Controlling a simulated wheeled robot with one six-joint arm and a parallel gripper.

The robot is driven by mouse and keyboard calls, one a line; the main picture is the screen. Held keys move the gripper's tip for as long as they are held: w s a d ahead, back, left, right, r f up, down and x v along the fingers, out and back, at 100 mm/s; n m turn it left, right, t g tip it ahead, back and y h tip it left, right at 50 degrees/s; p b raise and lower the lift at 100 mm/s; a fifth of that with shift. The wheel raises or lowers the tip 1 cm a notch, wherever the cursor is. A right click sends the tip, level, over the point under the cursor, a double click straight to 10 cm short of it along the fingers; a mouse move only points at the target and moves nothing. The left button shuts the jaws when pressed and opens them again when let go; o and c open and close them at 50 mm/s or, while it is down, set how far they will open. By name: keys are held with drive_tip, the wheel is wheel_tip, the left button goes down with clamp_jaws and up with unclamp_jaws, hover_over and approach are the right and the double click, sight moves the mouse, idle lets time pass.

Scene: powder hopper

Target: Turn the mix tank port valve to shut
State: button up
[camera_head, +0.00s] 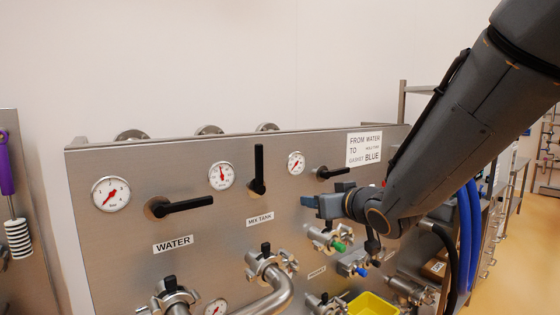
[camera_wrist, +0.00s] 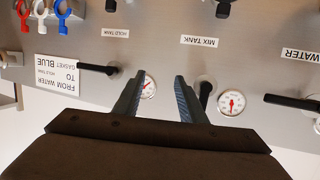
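The mix tank port valve has a black lever (camera_head: 259,170) standing upright above the MIX TANK label (camera_head: 260,219) in the head view. In the wrist view, which is upside down, the lever (camera_wrist: 205,91) is partly hidden behind the right-hand finger, below its label (camera_wrist: 198,41). My gripper (camera_head: 313,207) is in front of the panel, to the right of and lower than this lever. Its two fingers (camera_wrist: 160,80) are apart with nothing between them. A gauge shows on the panel behind the gap.
The WATER lever (camera_head: 186,206) lies horizontal at left. Another horizontal lever (camera_head: 332,172) is above my gripper. Pipe fittings (camera_head: 270,266) stick out below, with a yellow container (camera_head: 372,305). A sign (camera_head: 364,148) and gauges (camera_head: 111,194) are on the steel panel.

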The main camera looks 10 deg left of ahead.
sight(261, 160)
drive_tip(key=s+a+r+n+y, duration=0.3)
drive_tip(key=a+r+y, duration=0.2)
drive_tip(key=a+r, duration=0.45)
drive_tip(key=shift+g, duration=0.4)
drive_tip(key=shift+b+x, duration=0.35)
drive_tip(key=shift+x, duration=4.15)
drive_tip(key=shift+f, duration=0.2)
drive_tip(key=shift+c, duration=0.5)
